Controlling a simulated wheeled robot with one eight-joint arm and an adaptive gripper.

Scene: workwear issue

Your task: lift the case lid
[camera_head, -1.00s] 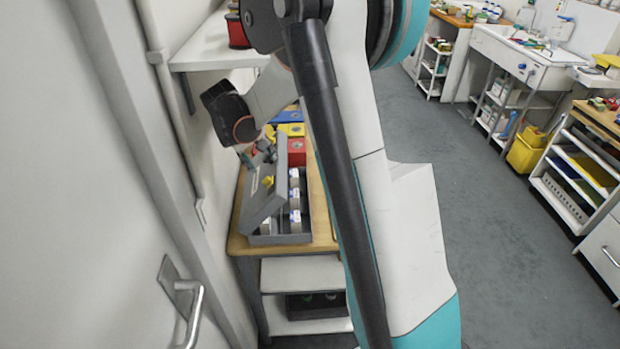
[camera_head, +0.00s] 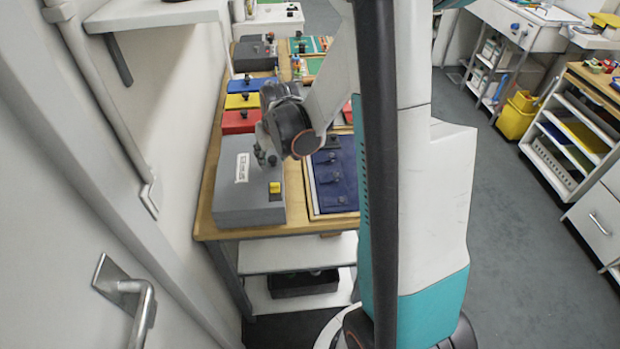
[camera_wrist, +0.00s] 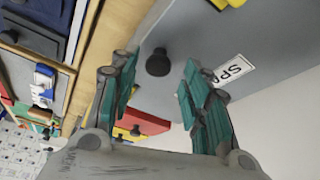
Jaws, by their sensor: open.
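The grey case (camera_head: 235,210) stands on the near end of the wooden table, its lid (camera_head: 225,165) lying flat and shut. The lid bears a white label (camera_head: 242,168) and a yellow latch (camera_head: 275,187); a black knob (camera_wrist: 158,62) sticks up from it. My gripper (camera_head: 265,154) is over the lid's far right part. In the wrist view my gripper (camera_wrist: 160,72) is open, its teal fingers on either side of the knob with gaps to it. Whether the fingertips touch the lid cannot be told. The inside of the case is hidden.
Blue, yellow and red boxes (camera_head: 241,121) stand right behind the case. A dark blue board (camera_head: 335,185) with black knobs lies to its right. A wall shelf (camera_head: 150,12) juts out at upper left, and a door handle (camera_head: 125,290) is near left.

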